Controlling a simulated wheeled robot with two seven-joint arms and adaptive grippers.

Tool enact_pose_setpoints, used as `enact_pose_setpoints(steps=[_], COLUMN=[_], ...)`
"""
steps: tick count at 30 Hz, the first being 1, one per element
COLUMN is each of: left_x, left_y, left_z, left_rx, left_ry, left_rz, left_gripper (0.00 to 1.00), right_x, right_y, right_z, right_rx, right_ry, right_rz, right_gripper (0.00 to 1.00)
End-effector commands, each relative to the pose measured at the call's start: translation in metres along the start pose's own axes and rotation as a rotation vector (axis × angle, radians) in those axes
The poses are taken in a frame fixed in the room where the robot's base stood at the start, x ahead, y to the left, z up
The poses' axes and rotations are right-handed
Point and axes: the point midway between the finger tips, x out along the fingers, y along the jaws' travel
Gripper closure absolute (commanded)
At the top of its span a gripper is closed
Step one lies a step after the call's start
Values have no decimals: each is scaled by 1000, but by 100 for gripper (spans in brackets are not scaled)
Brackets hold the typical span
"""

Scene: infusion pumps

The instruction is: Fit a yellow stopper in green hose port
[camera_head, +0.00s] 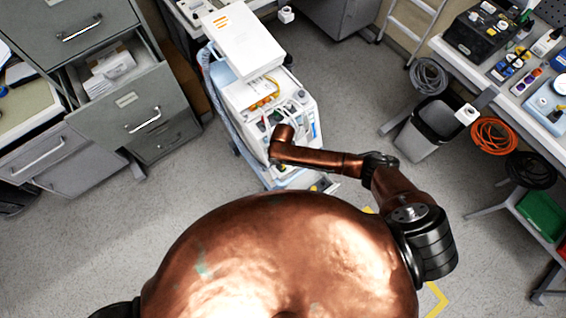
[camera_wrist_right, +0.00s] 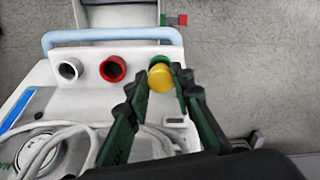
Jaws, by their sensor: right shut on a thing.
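The white pump cart (camera_head: 308,135) stands ahead of me, its top partly hidden by my right arm. In the right wrist view its panel (camera_wrist_right: 88,88) carries a row of three round ports: a white-rimmed one (camera_wrist_right: 69,70), a red one (camera_wrist_right: 113,68) and the green hose port (camera_wrist_right: 158,61). My right gripper (camera_wrist_right: 161,78) is shut on a yellow stopper (camera_wrist_right: 161,79), held between its fingertips. The stopper overlaps the green port and hides most of it. I cannot tell whether it is seated or just in front. My left gripper is not in view.
A pale blue handle bar (camera_wrist_right: 112,35) runs behind the ports. White tubes (camera_wrist_right: 62,140) loop over the panel. An open drawer cabinet (camera_head: 120,100) stands left of the cart, and a grey bin (camera_head: 432,125) and a bench are at right. Floor between is clear.

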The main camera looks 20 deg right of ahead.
Motion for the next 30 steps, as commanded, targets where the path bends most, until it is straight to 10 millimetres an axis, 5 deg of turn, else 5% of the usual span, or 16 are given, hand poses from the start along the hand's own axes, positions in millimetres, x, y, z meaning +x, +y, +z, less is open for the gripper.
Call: enact_pose_setpoints(steps=[17, 18, 26, 30], left_x=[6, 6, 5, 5], left_y=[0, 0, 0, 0], left_z=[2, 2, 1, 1], left_rx=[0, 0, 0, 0], left_ry=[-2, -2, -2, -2], left_rz=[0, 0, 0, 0], left_gripper=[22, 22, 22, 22], right_x=[14, 14, 14, 14], right_y=[0, 0, 0, 0], right_z=[0, 0, 0, 0], right_rx=[0, 0, 0, 0], right_ry=[0, 1, 1, 1], right_rz=[0, 0, 0, 0], right_gripper=[89, 77, 59, 58])
